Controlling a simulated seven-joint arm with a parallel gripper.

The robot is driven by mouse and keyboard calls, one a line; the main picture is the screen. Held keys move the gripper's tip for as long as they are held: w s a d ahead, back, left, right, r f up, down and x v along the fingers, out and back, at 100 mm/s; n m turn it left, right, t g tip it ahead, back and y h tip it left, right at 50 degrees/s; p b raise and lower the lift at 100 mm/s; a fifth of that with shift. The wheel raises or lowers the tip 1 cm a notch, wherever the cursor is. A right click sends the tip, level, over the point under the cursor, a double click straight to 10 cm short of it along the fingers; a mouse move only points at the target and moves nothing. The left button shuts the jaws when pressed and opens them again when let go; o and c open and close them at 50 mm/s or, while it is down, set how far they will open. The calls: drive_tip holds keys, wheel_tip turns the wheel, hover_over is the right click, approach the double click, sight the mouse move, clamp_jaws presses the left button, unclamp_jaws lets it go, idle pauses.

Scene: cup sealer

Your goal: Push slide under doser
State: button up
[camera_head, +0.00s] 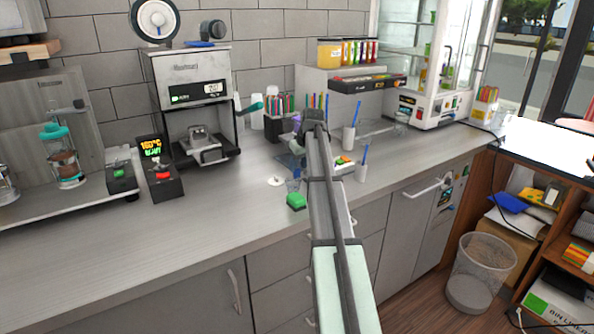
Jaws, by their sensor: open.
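A dispenser with coloured containers on top (349,51) and an overhanging dark panel (367,83), which looks like the doser, stands at the back of the counter. A low flat metal frame (378,129) lies on the counter below its panel; it may be the slide, but I cannot tell surely. My arm reaches up from the bottom centre. My gripper (303,128) is open above the counter, left of the white cups with blue straws. Its fingers are small and partly hidden by my arm, and I see nothing held. I cannot tell whether it touches anything.
The sealing machine (190,83) with a teal lever and front tray stands at left. Cups with blue straws (350,136) stand right of my arm. The front-left counter (150,230) is clear.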

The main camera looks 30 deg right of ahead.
sight(297, 169)
drive_tip(key=shift+x, duration=1.65)
clamp_jaws()
